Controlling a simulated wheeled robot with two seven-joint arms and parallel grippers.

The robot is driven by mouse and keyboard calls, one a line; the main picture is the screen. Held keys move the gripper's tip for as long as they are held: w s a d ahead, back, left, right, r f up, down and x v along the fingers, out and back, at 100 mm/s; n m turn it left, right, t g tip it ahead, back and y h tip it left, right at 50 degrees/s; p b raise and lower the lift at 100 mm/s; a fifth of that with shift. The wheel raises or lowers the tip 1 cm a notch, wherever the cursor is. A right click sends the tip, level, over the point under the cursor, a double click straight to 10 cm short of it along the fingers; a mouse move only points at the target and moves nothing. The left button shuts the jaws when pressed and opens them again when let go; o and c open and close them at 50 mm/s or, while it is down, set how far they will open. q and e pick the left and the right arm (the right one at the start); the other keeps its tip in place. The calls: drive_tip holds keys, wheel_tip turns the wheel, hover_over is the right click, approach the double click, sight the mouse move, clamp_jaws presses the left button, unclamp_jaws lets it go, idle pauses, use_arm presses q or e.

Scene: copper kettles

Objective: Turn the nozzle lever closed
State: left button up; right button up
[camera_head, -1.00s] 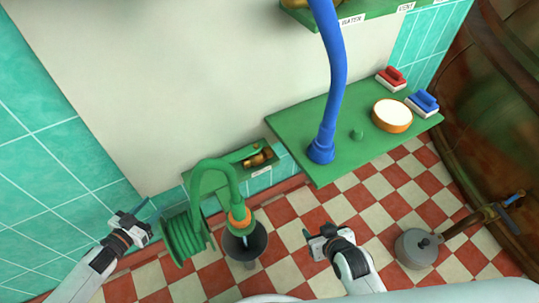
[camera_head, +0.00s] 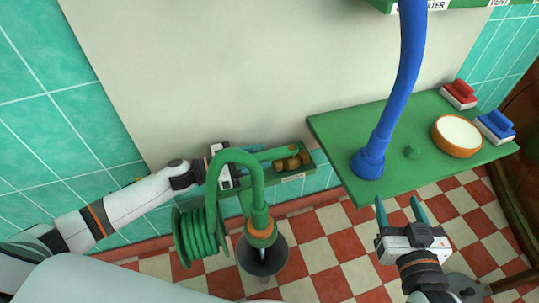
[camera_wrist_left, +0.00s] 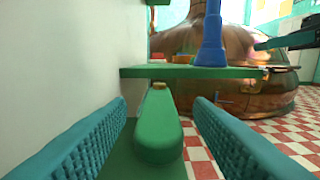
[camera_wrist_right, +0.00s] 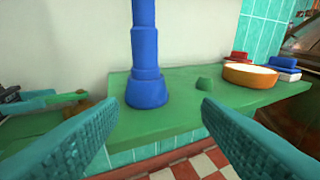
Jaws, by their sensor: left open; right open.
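A green lever (camera_wrist_left: 158,128) with a rounded end lies between the two teal fingers of my left gripper (camera_wrist_left: 159,108), with a gap visible on each side. In the head view the lever (camera_head: 278,153) runs along the green bracket on the wall, beside brass fittings (camera_head: 291,162). My left gripper is open there, its fingers partly hidden behind the green hose (camera_head: 237,156). My right gripper (camera_head: 397,207) is open and empty, in front of the green shelf. In the right wrist view its fingers (camera_wrist_right: 160,103) frame the blue hose base (camera_wrist_right: 147,88).
The blue hose (camera_head: 407,60) rises from the green shelf (camera_head: 340,130). A white-topped round tub (camera_head: 457,137), a red brush (camera_head: 460,92) and a blue brush (camera_head: 495,125) stand at its right. A coiled hose (camera_head: 200,237) and a dark funnel (camera_head: 263,262) are below the bracket.

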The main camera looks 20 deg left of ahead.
sight(269, 154)
use_arm(q)
drive_tip(key=shift+x, duration=1.7)
use_arm(e)
drive_tip(key=shift+w+a+r+t, duration=0.15)
drive_tip(key=shift+r+t, duration=0.25)
drive_tip(key=shift+r, duration=0.15)
drive_tip(key=shift+w+a+r+t, duration=0.1)
drive_tip(key=shift+r+t, duration=0.3)
drive_tip(key=shift+r, duration=0.1)
use_arm(q)
clamp_jaws()
